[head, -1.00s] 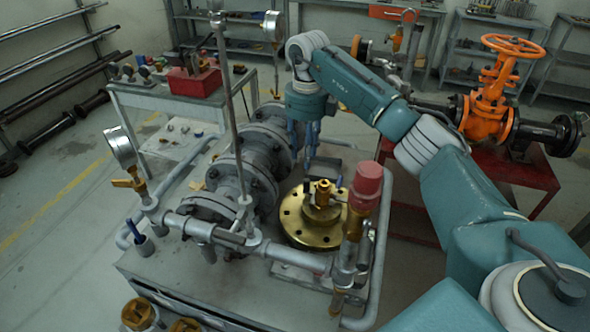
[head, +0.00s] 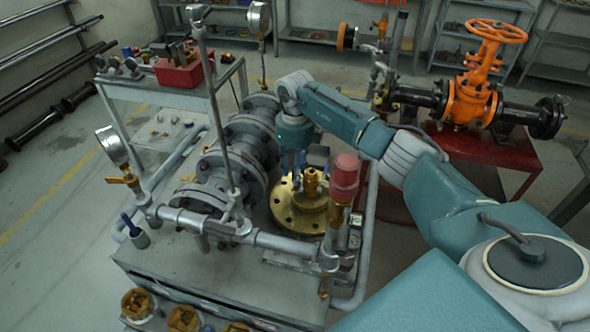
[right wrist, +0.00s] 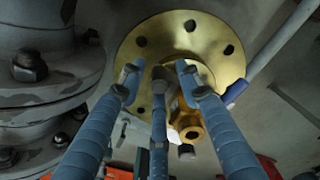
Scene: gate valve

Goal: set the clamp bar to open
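A brass flange (head: 290,212) with a smaller brass fitting (head: 311,182) on top lies on the grey bench. Both show close up in the right wrist view, the flange (right wrist: 222,30) behind the fitting (right wrist: 190,127). I cannot surely single out the clamp bar; a small dark block (head: 318,156) shows beside my right gripper (head: 293,170). That gripper is just above the flange, pointing down. Its blue fingers (right wrist: 158,75) are spread, with nothing seen held between them. The fingers partly hide the fitting. My left gripper is not in view.
A valve assembly with grey flanges (head: 228,160) stands left of the brass flange. A red-capped post (head: 345,178) stands close on the right. A pipe (head: 280,243) runs in front. An orange gate valve (head: 472,100) stands on a red table (head: 505,155) behind.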

